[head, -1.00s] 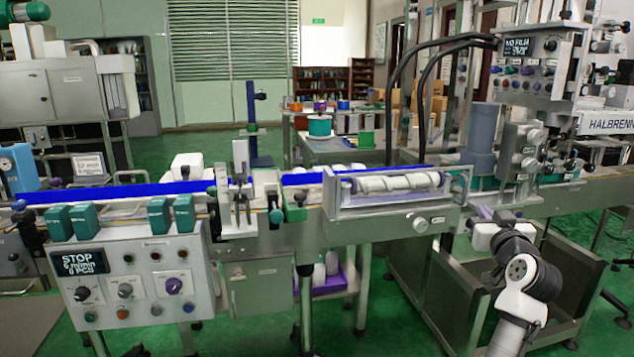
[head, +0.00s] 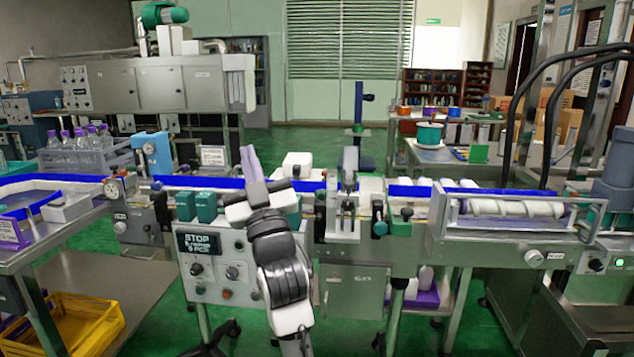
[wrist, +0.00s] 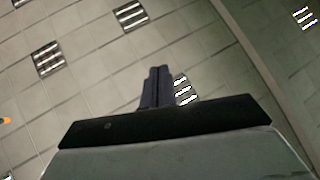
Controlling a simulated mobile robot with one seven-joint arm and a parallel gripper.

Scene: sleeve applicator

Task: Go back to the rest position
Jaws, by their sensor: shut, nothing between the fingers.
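My gripper (head: 251,163) is raised in front of the conveyor line in the head view, its purple-grey fingers pointing up. The fingers are together with nothing between them. In the wrist view my gripper (wrist: 158,72) points at the tiled ceiling, its fingers side by side. My arm hides part of the control panel (head: 213,272), whose display reads STOP.
The conveyor (head: 400,189) runs across the middle, with a screw feeder (head: 510,208) on the right. The air above the conveyor is mostly clear.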

